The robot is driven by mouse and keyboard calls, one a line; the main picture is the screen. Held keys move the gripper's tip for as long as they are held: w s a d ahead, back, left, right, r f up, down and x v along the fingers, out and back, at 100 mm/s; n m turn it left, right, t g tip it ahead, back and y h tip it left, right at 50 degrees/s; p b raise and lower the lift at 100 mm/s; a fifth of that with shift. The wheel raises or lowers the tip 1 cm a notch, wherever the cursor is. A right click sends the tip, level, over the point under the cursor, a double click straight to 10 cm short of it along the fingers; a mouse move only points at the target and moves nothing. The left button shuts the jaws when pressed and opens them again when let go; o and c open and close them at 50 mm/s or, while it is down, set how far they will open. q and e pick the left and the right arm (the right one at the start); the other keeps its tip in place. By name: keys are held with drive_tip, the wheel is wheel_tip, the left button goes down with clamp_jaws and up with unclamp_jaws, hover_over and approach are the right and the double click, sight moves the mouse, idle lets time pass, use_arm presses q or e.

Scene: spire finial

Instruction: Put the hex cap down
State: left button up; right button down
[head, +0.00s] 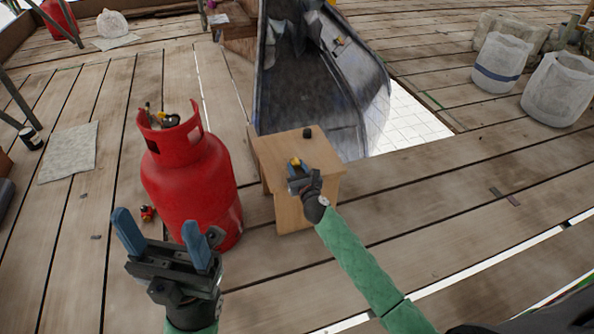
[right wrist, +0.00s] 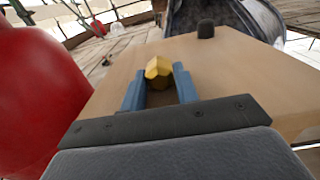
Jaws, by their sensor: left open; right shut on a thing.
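The hex cap is a small yellow, brass-like piece (right wrist: 159,70). It sits between the blue fingertips of my right gripper (right wrist: 160,88), which is shut on it, over the wooden stool top (right wrist: 115,75). I cannot tell whether the cap touches the wood. My left gripper (head: 165,240) is open and empty, in front of the red gas cylinder.
The red gas cylinder (head: 190,180) stands close to the stool's left. A small black cylinder (head: 307,132) stands at the stool's back edge; it also shows in the right wrist view (right wrist: 205,29). A dark metal chute (head: 300,85) is behind the stool. The stool's right part is clear.

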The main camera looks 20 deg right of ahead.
drive_tip(key=shift+r, duration=0.1)
drive_tip(key=c, duration=1.1)
unclamp_jaws()
drive_tip(key=shift+o, duration=0.2)
